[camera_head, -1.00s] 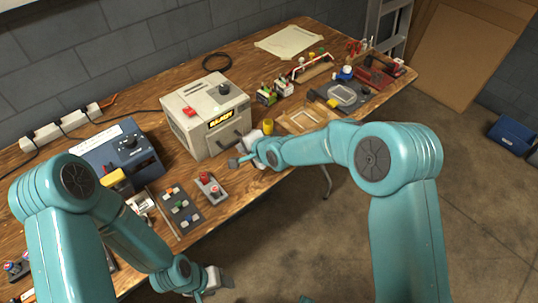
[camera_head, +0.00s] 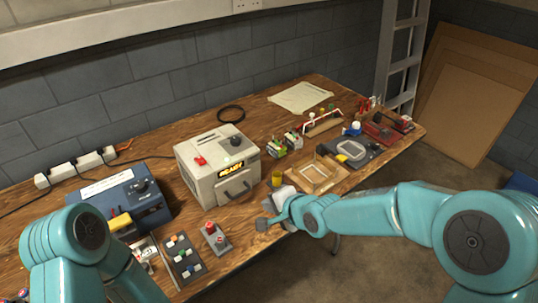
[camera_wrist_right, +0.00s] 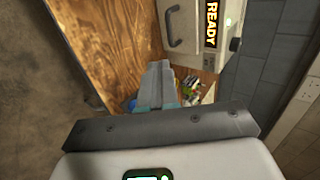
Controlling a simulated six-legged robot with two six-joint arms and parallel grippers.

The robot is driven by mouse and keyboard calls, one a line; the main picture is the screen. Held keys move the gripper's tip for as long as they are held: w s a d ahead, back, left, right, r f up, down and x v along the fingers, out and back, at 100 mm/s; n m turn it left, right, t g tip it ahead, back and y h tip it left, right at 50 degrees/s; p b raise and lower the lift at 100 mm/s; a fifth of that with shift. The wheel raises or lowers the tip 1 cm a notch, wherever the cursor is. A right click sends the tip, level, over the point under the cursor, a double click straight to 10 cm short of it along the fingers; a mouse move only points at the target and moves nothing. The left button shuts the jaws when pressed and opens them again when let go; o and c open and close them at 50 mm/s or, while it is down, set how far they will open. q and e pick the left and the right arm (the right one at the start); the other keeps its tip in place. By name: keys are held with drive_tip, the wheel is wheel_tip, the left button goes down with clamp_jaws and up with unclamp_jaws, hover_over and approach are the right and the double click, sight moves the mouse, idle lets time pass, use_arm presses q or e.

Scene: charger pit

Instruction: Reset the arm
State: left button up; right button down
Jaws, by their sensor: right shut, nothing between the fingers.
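My right arm reaches in from the right in the head view. Its gripper (camera_head: 263,223) is over the table's front edge, in front of the beige box marked READY (camera_head: 217,166). In the right wrist view the gripper (camera_wrist_right: 160,75) has its fingers together with nothing between them. The READY box also shows at the top of that view (camera_wrist_right: 186,22). My left arm stands at the left of the head view, and its gripper is out of the frame.
A ladder (camera_head: 402,60) stands behind the far right end. Floor is open at the front right.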

drive_tip(key=s+d+f+m+g+h, duration=0.1)
drive_tip(key=s+d+f+g, duration=0.1)
drive_tip(key=s+d+f, duration=0.3)
drive_tip(key=s+d+f+g, duration=0.1)
drive_tip(key=s+f, duration=0.1)
drive_tip(key=f, duration=0.5)
drive_tip(key=s+d+f+m+g+h, duration=0.1)
drive_tip(key=s+d+f+g, duration=0.1)
drive_tip(key=s+d+f, duration=0.35)
drive_tip(key=s+f+n+g, duration=0.1)
drive_tip(key=s+f+n, duration=0.2)
drive_tip(key=s+n, duration=0.2)
drive_tip(key=s+f+n+g, duration=0.1)
drive_tip(key=s+f+n, duration=0.2)
drive_tip(key=s, duration=0.6)
drive_tip(key=n, duration=0.2)
drive_tip(key=shift+s+a+n+g+p, duration=0.3)
drive_tip(key=shift+s+a+g+p, duration=0.1)
drive_tip(key=shift+f, duration=0.1)
